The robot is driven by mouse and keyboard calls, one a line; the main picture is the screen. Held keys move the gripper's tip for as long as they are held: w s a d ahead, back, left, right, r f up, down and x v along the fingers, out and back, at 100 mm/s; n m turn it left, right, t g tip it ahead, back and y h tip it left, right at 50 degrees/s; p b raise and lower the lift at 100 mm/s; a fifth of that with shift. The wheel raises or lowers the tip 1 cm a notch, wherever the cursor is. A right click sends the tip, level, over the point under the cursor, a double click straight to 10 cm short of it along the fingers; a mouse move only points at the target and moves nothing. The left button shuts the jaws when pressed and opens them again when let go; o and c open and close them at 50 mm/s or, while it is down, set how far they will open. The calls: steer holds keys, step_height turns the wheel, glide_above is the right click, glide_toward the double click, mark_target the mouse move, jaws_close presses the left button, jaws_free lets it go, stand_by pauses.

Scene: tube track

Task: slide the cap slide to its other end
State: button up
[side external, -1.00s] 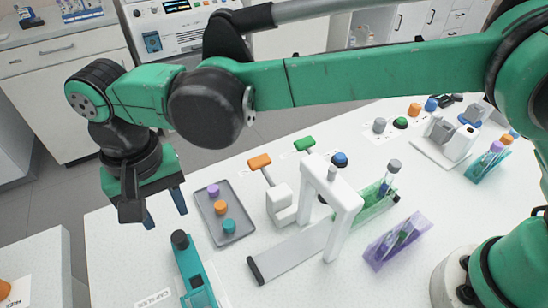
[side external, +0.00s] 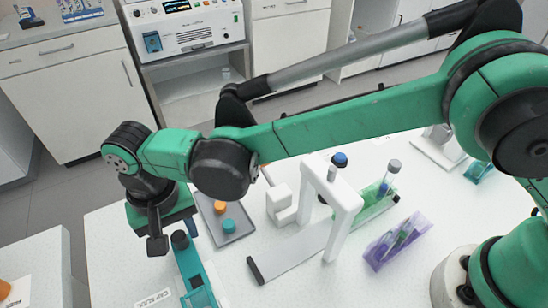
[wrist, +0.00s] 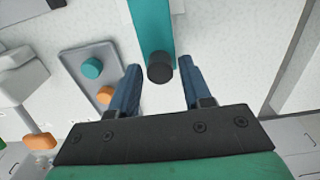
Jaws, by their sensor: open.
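The cap slide is a teal track (side external: 198,284) with a dark round knob (side external: 180,241) at its far end, at the lower left of the side view. In the wrist view the teal track (wrist: 151,25) runs up from the knob (wrist: 160,67). My gripper (wrist: 161,72) is open, with one blue finger on each side of the knob and gaps visible. In the side view my gripper (side external: 178,235) is over the knob end, and my wrist partly hides its fingers. I cannot tell whether the fingertips are down at knob height.
A grey tray (side external: 243,228) with caps lies close to the right of the slide. Beyond it stand a white arch (side external: 345,212) over a flat track and a purple rack (side external: 385,250). A printed label (side external: 153,300) lies left of the slide.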

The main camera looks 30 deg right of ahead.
mark_target(195, 279)
jaws_close()
steer(key=shift+s, duration=2.75)
jaws_free()
steer(key=shift+r, duration=0.1)
steer(key=shift+r, duration=2.45)
